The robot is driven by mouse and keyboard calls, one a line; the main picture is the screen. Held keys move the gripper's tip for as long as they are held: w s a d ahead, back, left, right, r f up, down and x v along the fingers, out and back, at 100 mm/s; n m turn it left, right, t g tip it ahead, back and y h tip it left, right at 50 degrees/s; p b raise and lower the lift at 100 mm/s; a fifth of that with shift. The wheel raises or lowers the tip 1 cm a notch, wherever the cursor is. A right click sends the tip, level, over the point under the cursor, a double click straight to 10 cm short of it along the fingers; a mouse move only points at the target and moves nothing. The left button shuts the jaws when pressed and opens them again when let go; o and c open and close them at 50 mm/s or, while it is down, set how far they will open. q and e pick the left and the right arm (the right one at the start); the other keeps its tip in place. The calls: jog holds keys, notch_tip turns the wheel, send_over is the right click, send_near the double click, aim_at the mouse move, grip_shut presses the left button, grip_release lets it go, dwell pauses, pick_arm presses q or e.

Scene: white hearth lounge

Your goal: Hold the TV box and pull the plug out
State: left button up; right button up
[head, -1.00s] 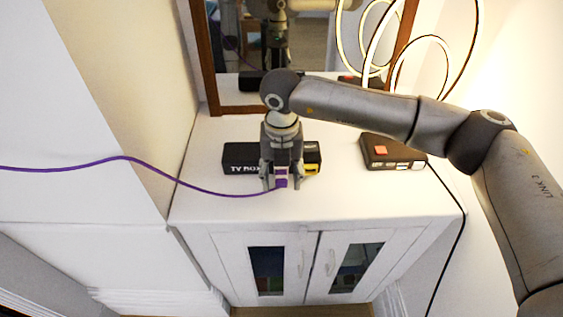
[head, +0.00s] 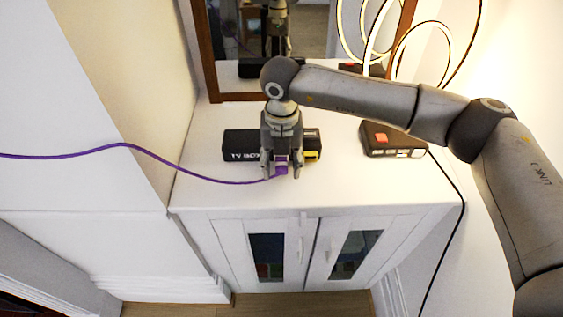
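The black TV box (head: 240,146), with white lettering on its front, lies on top of the white cabinet. A purple plug (head: 281,170) is at the front of the box, right of the lettering, and a purple cable runs from it to the left. My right gripper (head: 281,173) points down over the box, with one finger on each side of the plug. The fingers look apart, with small gaps beside the plug. The gripper hides part of the box and the upper part of the plug. My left gripper is not in view.
A dark device with a red-orange patch (head: 392,139) sits to the right on the cabinet top (head: 350,185). A brown-framed mirror (head: 210,60) and glowing ring lamp (head: 422,24) stand behind. A wall closes the left side. The cabinet top's front strip is clear.

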aim_at(281, 167)
notch_tip(281, 167, up, 12)
dwell(0.7)
jog(key=shift+s+f, duration=0.1)
dwell(0.3)
